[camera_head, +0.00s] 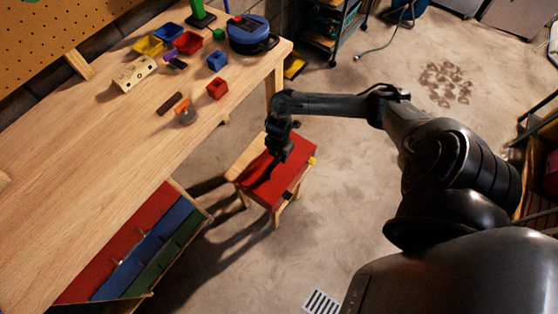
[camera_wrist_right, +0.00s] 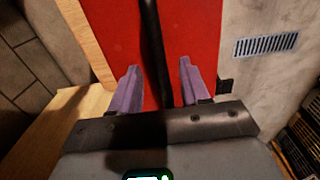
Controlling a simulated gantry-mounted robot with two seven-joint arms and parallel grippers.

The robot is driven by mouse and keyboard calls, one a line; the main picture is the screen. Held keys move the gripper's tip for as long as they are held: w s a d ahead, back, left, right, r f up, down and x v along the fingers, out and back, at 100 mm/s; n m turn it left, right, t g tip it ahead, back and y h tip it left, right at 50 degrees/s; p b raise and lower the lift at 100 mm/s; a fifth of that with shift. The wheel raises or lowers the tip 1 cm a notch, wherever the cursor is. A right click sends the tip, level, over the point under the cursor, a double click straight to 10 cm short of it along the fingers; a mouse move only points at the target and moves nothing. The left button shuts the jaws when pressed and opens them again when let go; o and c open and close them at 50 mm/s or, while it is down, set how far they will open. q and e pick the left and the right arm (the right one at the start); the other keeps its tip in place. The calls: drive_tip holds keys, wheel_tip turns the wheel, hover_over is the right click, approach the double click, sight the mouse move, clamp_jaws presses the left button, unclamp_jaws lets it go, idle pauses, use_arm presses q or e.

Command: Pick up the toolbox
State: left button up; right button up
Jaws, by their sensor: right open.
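The red toolbox (camera_head: 287,167) sits on a small wooden stool (camera_head: 245,170) beside the workbench. It has a dark handle along its top and a yellow piece at one corner. My right gripper (camera_head: 278,157) is over the toolbox. In the right wrist view the toolbox (camera_wrist_right: 110,30) lies ahead, and its black handle (camera_wrist_right: 153,45) runs between the two open fingers of my right gripper (camera_wrist_right: 158,92). I cannot tell how far down the fingers reach beside the handle. My left gripper is not in view.
The workbench (camera_head: 90,120) at left bears colored bins (camera_head: 187,42), small blocks (camera_head: 217,88) and a blue round tool (camera_head: 249,35). Colored drawers (camera_head: 150,245) are under it. A wheeled cart (camera_head: 333,30) stands at the back. The floor (camera_head: 345,210) right of the stool is clear.

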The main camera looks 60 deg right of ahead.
sight(279, 157)
wheel_tip(279, 157, down, 3)
drive_tip(key=shift+s+f+b, duration=0.1)
drive_tip(key=shift+f+b, duration=0.05)
drive_tip(key=shift+b, duration=0.25)
drive_tip(key=shift+c, duration=0.3)
clamp_jaws()
idle(0.9)
